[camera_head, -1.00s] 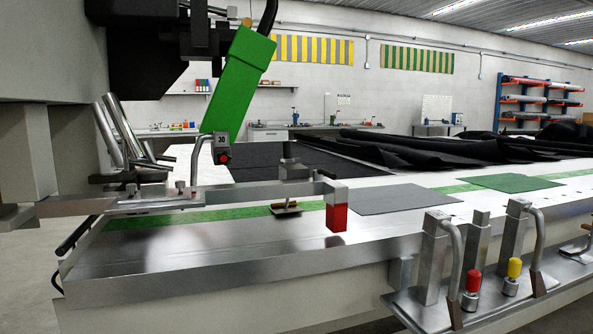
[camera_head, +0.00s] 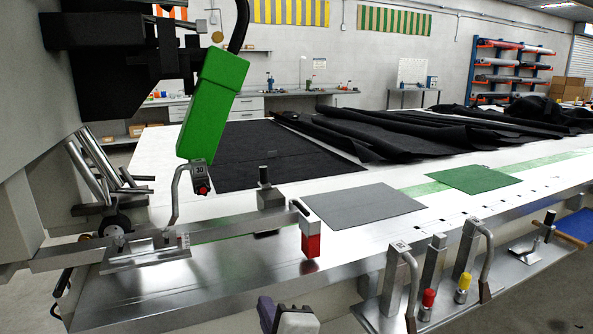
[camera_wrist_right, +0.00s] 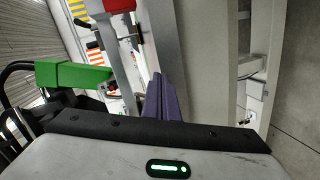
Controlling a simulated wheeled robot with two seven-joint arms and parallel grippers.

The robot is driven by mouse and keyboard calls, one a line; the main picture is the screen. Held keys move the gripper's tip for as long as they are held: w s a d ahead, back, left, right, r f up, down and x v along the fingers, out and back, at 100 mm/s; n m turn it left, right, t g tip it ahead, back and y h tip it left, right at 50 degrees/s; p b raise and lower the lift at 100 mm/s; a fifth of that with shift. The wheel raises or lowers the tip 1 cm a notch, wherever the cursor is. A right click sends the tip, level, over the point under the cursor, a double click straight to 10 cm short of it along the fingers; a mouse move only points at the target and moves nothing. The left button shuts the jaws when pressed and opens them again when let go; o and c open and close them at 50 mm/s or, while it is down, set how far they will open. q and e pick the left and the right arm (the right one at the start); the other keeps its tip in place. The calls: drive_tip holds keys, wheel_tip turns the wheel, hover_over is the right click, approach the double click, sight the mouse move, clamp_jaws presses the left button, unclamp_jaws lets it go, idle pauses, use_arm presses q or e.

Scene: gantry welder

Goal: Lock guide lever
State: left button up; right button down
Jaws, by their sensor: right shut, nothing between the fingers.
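A metal guide bar (camera_head: 228,223) runs across the near edge of the white table and ends in a red-tipped block (camera_head: 311,240). A small block with a dark upright knob (camera_head: 264,176) sits on the bar. I cannot tell for certain which part is the guide lever. My right gripper (camera_head: 267,309), with purple fingers, is at the bottom edge, in front of the table and below the red tip, apart from it. In the right wrist view its shut, empty fingers (camera_wrist_right: 160,99) point toward the table side; the red tip (camera_wrist_right: 119,5) is at the top. My left gripper is out of view.
A green welding head (camera_head: 211,108) hangs above the bar, with a bent rod beneath. A metal bracket (camera_head: 386,307) with upright posts and red and yellow knobs juts from the table front at right. Grey (camera_head: 362,207) and green (camera_head: 473,179) sheets lie on the table.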

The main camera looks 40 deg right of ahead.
sight(300, 208)
drive_tip(key=d+r+t+h+p, duration=0.1)
drive_tip(key=d+r+h+p, duration=0.1)
drive_tip(key=r, duration=1)
drive_tip(key=shift+s+d+r+h, duration=0.2)
drive_tip(key=shift+d+h, duration=0.5)
drive_tip(key=shift+d, duration=0.05)
drive_tip(key=shift+w, duration=0.15)
drive_tip(key=w+d+f+p, duration=0.1)
drive_tip(key=w+d, duration=0.6)
drive_tip(key=d, duration=0.1)
drive_tip(key=shift+w+d+f, duration=0.15)
drive_tip(key=shift+w+d, duration=0.05)
drive_tip(key=shift+w, duration=0.15)
